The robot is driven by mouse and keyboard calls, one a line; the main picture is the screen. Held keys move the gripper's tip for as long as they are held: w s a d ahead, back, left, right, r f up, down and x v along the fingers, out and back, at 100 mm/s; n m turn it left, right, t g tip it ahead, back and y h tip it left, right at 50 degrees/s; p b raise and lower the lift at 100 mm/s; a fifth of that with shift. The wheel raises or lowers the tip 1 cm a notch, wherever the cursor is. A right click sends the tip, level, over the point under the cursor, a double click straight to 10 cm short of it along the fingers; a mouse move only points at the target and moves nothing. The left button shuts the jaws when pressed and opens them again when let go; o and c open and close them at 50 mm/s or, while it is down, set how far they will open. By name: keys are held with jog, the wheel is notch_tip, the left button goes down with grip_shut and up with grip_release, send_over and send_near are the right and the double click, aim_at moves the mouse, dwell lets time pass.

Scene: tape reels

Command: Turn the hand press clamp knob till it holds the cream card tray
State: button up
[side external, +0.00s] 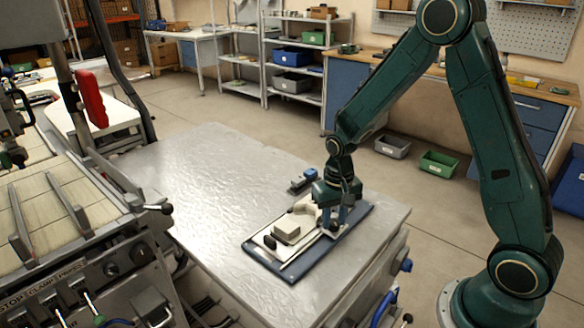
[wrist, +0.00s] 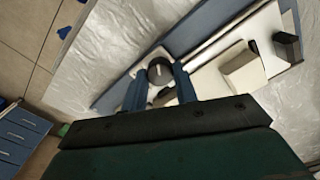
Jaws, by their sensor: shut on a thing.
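My gripper (wrist: 158,88) points down over the blue base board (side external: 284,274) on the metal table. Its two blue fingers are shut on a dark round knob (wrist: 161,71), one on each side. The knob's top shows a light pointer mark. A pale arm or plate lies beside the knob. A cream block-like piece (side external: 286,230), perhaps the cream card tray, sits on a white plate on the board, left of my gripper; it also shows in the wrist view (wrist: 243,72). I cannot tell whether the clamp touches the cream piece.
A small blue and black device (side external: 303,182) lies on the table behind the board. A black upright piece (wrist: 287,46) stands beyond the cream piece. A large press machine (side external: 80,240) fills the left. The table's left and back areas are clear.

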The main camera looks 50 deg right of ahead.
aim_at(334, 222)
jog(key=shift+r+m, duration=0.1)
jog(key=shift+m, duration=0.4)
jog(key=o, duration=0.7)
notch_tip(334, 222, up, 14)
dwell(0.6)
dwell(0.3)
